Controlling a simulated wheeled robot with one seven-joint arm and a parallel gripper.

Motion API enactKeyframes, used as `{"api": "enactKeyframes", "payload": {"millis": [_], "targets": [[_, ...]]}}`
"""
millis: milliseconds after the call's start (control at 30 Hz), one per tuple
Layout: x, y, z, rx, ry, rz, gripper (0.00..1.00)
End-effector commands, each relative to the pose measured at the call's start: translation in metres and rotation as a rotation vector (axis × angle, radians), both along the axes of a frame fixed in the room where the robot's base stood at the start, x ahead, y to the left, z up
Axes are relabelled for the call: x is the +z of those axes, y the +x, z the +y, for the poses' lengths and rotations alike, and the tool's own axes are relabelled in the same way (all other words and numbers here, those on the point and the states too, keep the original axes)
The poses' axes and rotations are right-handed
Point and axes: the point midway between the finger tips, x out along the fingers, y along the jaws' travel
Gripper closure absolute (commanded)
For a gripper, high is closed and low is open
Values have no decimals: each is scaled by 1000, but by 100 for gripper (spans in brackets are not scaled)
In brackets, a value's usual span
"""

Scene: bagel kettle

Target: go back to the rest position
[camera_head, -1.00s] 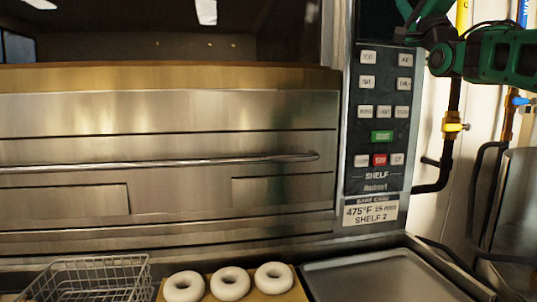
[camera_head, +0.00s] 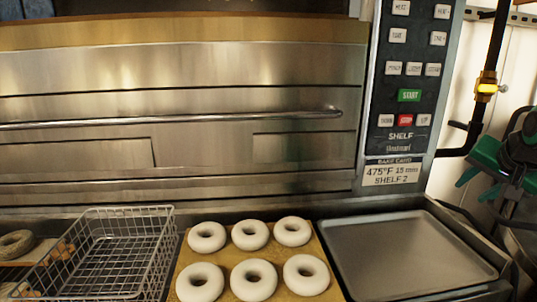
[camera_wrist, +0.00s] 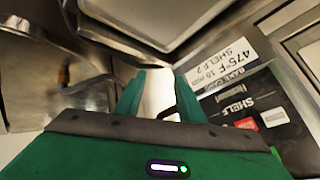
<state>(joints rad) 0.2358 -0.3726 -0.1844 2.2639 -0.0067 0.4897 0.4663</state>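My gripper (camera_head: 478,184) is at the right edge of the head view, right of the oven's control panel (camera_head: 409,75) and clear of the counter things. Its two green fingers also show in the wrist view (camera_wrist: 160,80), with a gap between them and nothing held. Part of my gripper and arm is cut off by the edge of the head view.
Several pale bagels (camera_head: 254,280) lie on a wooden board (camera_head: 222,262). A wire basket (camera_head: 115,250) stands to the left, an empty metal tray (camera_head: 405,252) to the right. The oven (camera_head: 180,100) is behind; pipes (camera_head: 487,85) run up the wall at right.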

Motion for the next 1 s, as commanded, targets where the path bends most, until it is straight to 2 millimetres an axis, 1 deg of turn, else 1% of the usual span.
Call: {"api": "enactKeyframes", "payload": {"millis": [33,67,100,167,200,267,300,400,500,600,667,1000], "targets": [[-23,-24,5,23,1,83,64],[-35,-39,8,39,0,134,64],[-52,-59,12,62,4,203,64],[-75,-90,19,99,12,302,64],[-89,-111,25,125,22,367,64],[-107,-141,34,166,39,457,64],[-118,-160,39,192,52,511,64],[-137,-201,53,252,86,622,64],[-148,-229,63,296,114,697,64],[-153,-243,70,320,130,734,64],[-154,-246,72,326,133,743,64],[-154,-246,71,326,134,743,64]]}}
